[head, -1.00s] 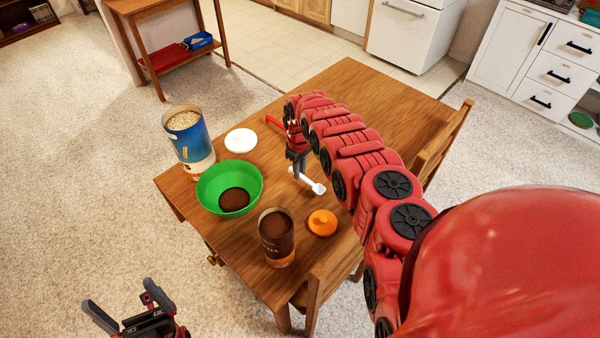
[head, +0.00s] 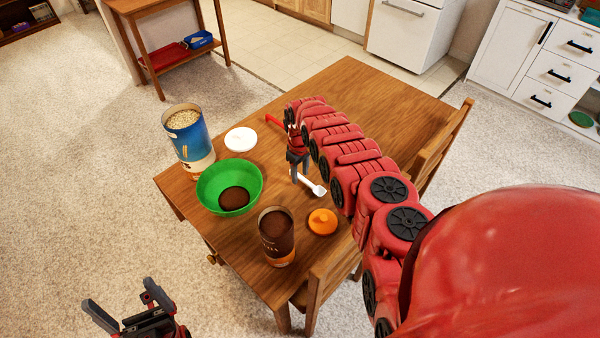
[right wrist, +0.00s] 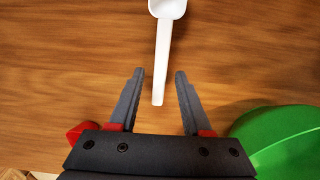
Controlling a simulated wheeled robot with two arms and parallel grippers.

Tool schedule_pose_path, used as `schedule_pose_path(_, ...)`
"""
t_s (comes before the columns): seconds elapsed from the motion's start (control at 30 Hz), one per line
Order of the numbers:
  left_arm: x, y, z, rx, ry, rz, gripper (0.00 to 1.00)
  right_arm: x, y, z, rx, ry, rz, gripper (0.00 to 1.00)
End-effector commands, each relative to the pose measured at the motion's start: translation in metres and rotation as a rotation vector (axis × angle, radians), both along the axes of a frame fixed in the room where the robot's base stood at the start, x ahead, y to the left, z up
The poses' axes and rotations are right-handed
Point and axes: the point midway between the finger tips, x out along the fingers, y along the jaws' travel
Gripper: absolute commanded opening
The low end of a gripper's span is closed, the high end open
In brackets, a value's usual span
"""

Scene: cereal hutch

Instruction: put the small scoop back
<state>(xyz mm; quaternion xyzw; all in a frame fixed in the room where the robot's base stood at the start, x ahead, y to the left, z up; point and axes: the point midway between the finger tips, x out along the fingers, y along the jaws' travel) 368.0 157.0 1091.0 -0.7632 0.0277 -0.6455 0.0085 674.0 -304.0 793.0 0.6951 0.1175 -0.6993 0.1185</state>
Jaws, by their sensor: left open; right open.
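The small white scoop (head: 314,186) lies on the wooden table, its bowl pointing away from my right gripper. In the right wrist view the scoop (right wrist: 163,50) has its handle end between the two fingertips, with gaps on both sides. My right gripper (head: 299,172) is open, pointing down over the handle end; it also shows in the right wrist view (right wrist: 159,73). I cannot tell its exact height above the table. My left gripper (head: 122,302) is open and empty, off the table at the lower left.
A green bowl (head: 213,186) with brown contents, a brown canister (head: 278,247), an orange lid (head: 322,222), a blue canister (head: 194,143) of oats and a white lid (head: 241,139) stand nearby. A red piece (head: 273,121) shows beside my right arm. The table's far side is clear.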

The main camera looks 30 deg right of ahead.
Motion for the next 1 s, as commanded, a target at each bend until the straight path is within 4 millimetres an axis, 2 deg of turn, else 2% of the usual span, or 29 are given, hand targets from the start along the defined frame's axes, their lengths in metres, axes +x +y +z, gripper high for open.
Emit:
schedule_pose_path(0.07,0.0,0.0,0.005,0.0,0.0,0.0,1.0,0.0,0.0,0.006,0.0,0.0,0.0,0.49)
schedule_pose_path(0.23,0.0,0.0,0.004,0.0,0.0,0.0,1.0,0.001,0.0,0.016,0.002,0.002,0.001,0.49)
schedule_pose_path(0.37,0.0,0.0,0.004,0.0,0.0,0.0,1.0,0.0,-0.001,0.034,-0.001,0.001,0.001,0.49)
schedule_pose_path(0.8,0.0,0.0,-0.012,0.0,0.0,0.0,1.0,0.001,-0.001,0.101,-0.002,-0.002,0.0,0.49)
schedule_pose_path(1.0,0.0,0.0,-0.015,0.0,0.0,0.0,1.0,0.001,0.0,0.12,-0.001,-0.001,0.0,0.49)
